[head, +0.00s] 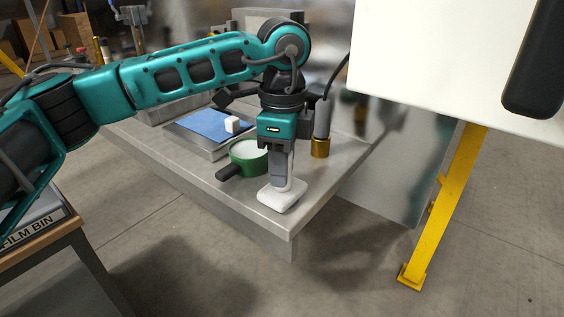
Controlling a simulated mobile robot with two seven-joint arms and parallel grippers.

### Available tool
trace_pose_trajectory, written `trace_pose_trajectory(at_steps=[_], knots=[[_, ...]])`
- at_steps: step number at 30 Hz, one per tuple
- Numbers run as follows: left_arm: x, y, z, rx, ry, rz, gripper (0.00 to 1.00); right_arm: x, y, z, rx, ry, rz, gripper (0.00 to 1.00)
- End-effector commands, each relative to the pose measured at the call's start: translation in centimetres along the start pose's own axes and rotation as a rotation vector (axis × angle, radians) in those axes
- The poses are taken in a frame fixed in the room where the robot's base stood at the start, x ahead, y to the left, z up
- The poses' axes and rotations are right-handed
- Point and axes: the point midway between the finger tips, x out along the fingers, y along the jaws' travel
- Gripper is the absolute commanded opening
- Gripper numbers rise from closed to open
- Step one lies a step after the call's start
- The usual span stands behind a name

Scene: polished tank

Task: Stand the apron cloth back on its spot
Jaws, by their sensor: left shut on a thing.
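My left gripper (281,164) points down near the front corner of the metal bench and is shut on the neck of a white piece with a wide, rounded foot. I take this piece to be the apron cloth (281,197). It is upright, with its foot at the bench top; I cannot tell whether it touches. The jaws hide part of its neck. No marked spot for it is clear in this view. My right gripper is not in view.
On the steel bench (330,178), a green round container with a dark handle (247,168) stands close left of the gripper. A yellow post (446,205) stands right.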

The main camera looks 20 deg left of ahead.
Motion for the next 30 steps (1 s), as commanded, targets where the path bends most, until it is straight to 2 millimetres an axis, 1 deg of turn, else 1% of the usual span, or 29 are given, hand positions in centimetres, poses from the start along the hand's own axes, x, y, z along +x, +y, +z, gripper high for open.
trace_pose_trajectory(at_steps=[7,11,12,21,30], knots=[[0.54,-0.01,0.0,0.0,0.001,-0.001,0.0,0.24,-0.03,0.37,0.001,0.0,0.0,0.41],[0.51,-0.01,0.0,0.0,0.001,-0.001,0.0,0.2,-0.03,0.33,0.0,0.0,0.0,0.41],[0.51,-0.01,0.0,0.0,0.001,-0.001,0.33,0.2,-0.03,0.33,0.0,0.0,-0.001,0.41],[0.52,0.0,0.01,0.0,0.0,0.0,0.61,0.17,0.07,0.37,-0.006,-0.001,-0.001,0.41],[0.35,0.01,0.01,0.0,0.0,0.001,0.61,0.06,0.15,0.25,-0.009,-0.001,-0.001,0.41]])
